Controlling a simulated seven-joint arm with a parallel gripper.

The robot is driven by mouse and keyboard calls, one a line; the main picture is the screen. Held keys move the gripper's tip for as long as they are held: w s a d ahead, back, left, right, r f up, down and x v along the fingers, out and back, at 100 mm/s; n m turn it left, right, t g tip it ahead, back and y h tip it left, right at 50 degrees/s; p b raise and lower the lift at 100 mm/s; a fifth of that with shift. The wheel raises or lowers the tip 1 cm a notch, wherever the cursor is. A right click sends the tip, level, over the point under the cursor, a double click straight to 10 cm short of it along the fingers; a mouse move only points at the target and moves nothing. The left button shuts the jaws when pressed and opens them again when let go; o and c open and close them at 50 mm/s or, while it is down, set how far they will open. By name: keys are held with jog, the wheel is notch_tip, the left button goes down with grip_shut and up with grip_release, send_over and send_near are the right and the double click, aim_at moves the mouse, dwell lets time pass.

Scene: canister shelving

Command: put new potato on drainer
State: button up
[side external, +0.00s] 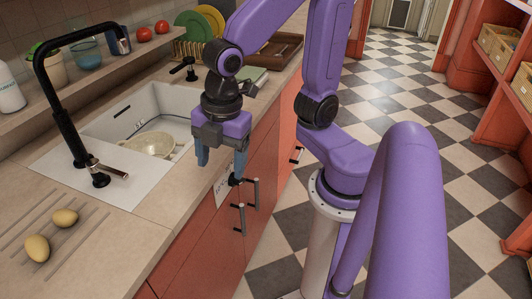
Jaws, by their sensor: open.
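Two yellowish potatoes lie on the grooved drainer (82,238) at the lower left of the side external view. One potato (37,247) is nearer the front and the other potato (65,217) is just behind it to the right; they are apart. I see no other potato. My gripper (221,165) is open, pointing down, with nothing visible between its blue fingers. It hangs by the front edge of the counter, right of the sink, well away from both potatoes.
The white sink (105,122) holds a pale colander-like bowl (152,145), whose contents I cannot make out. Behind are a shelf with two tomatoes (145,34), a plate rack (190,48) and a brown tray (275,50).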

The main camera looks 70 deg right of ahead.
jog(key=s+d+f+m, duration=0.1)
jog(key=s+d+m, duration=0.4)
jog(key=s+d, duration=0.1)
jog(key=shift+s+f+m+g, duration=0.15)
jog(key=shift+s+m+g, duration=0.2)
jog(key=shift+s, duration=0.3)
dwell(0.6)
